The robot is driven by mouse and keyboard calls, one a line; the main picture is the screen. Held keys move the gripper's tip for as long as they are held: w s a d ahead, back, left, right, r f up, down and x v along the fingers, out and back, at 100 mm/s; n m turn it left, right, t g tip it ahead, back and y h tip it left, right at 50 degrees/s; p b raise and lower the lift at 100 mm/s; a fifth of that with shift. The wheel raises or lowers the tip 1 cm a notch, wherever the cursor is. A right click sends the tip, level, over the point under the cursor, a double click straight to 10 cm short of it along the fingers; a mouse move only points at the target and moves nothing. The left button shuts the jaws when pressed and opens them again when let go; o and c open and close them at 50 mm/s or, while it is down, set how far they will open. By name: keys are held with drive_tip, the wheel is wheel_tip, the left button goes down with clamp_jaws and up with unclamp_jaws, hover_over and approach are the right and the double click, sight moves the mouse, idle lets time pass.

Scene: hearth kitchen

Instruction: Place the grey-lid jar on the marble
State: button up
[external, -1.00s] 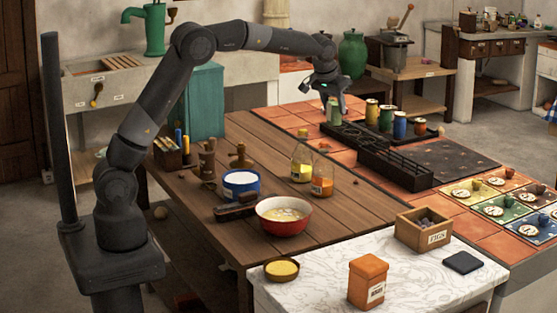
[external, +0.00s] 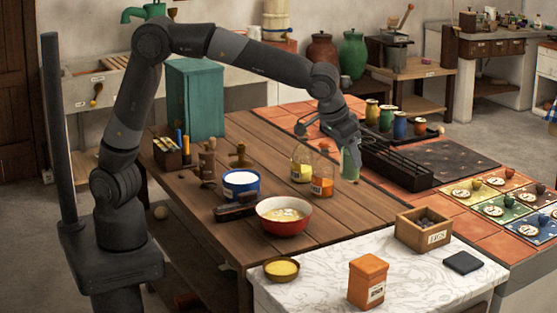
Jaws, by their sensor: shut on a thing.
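My gripper (external: 349,148) is shut on a pale green jar (external: 350,165), held upright over the right part of the wooden table, beside the black rack. The jar's lid is hidden by my fingers, so its colour cannot be told now. The white marble top (external: 411,284) is at the front right, nearer the camera than the jar and apart from it.
On the marble stand an orange canister (external: 367,282), a yellow-filled bowl (external: 281,269), a wooden box (external: 423,230) and a dark square (external: 463,262). Its middle is bare. Two bottles, including an orange one (external: 322,180), stand left of the held jar.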

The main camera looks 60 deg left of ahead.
drive_tip(key=s+d+m+h, duration=0.1)
drive_tip(key=s+d, duration=0.3)
drive_tip(key=s, duration=0.5)
drive_tip(key=s+d+f+m, duration=0.15)
drive_tip(key=s+d, duration=0.35)
drive_tip(key=s, duration=0.5)
drive_tip(key=s+d+m+h, duration=0.15)
drive_tip(key=s+d, duration=0.25)
drive_tip(key=s, duration=0.5)
wheel_tip(320, 180, down, 11)
drive_tip(key=shift+g+y, duration=0.25)
drive_tip(key=shift+g, duration=0.05)
drive_tip(key=shift+w+a+f, duration=0.35)
drive_tip(key=shift+w+f, duration=1.5)
drive_tip(key=shift+w+a+f, duration=0.3)
drive_tip(key=shift+w+f, duration=1.5)
drive_tip(key=shift+w+a+f, duration=0.35)
drive_tip(key=shift+w+f, duration=1.5)
drive_tip(key=shift+f, duration=0.1)
drive_tip(key=o, duration=1.1)
drive_tip(key=shift+c, duration=0.2)
